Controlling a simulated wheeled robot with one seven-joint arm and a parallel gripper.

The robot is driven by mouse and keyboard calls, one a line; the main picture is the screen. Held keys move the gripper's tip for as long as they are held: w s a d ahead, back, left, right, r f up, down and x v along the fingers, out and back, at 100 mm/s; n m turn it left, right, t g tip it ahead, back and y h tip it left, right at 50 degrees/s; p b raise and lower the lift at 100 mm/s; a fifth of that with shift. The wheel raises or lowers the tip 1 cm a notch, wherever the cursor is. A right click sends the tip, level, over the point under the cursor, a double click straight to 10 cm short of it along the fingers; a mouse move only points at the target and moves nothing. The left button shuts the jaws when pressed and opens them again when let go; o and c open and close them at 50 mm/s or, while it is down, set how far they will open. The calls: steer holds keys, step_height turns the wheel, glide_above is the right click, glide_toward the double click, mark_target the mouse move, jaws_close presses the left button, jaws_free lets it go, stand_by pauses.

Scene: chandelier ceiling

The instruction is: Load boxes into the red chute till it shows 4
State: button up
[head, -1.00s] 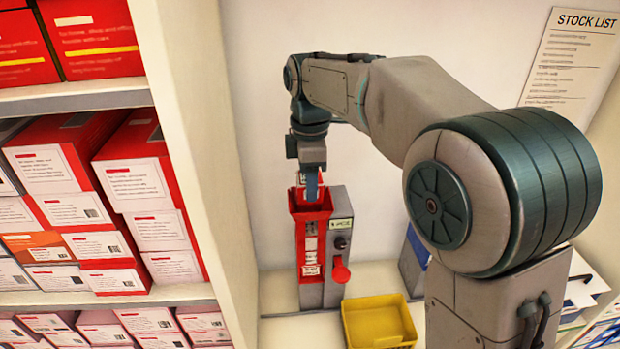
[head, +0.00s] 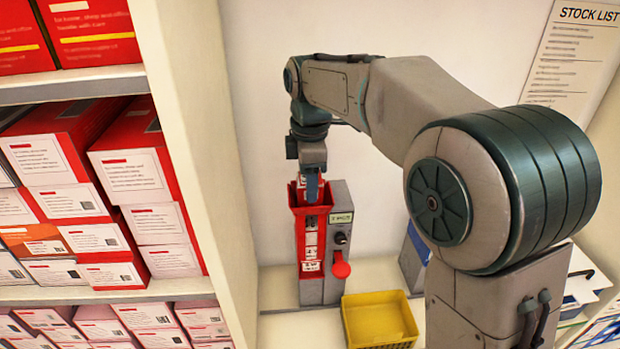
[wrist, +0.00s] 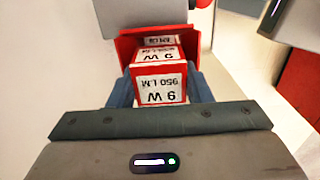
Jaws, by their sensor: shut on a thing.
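The red chute (head: 299,245) stands upright on the counter against the back wall, fixed to a grey housing with a small display (head: 341,218) whose digit I cannot read clearly. White box labels (head: 311,240) show in the chute's front slot. My gripper (head: 311,188) points down over the chute's flared mouth. In the wrist view my gripper (wrist: 158,90) is shut on a small red box (wrist: 159,88) with a white label reading 9 W 950 LM. The box is at the chute mouth (wrist: 128,48); its depth inside is hard to tell.
A red knob (head: 341,268) sticks out of the housing. A yellow bin (head: 380,320) stands in front to its right. A shelf with red and white boxes (head: 140,175) fills the left side. A stock list (head: 580,60) hangs at the upper right.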

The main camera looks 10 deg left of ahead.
steer(key=shift+f+b, duration=0.55)
steer(key=shift+f, duration=0.3)
steer(key=o, duration=0.9)
steer(key=shift+r, duration=0.1)
steer(key=shift+o, duration=0.8)
step_height(320, 180, up, 8)
steer(key=p, duration=0.7)
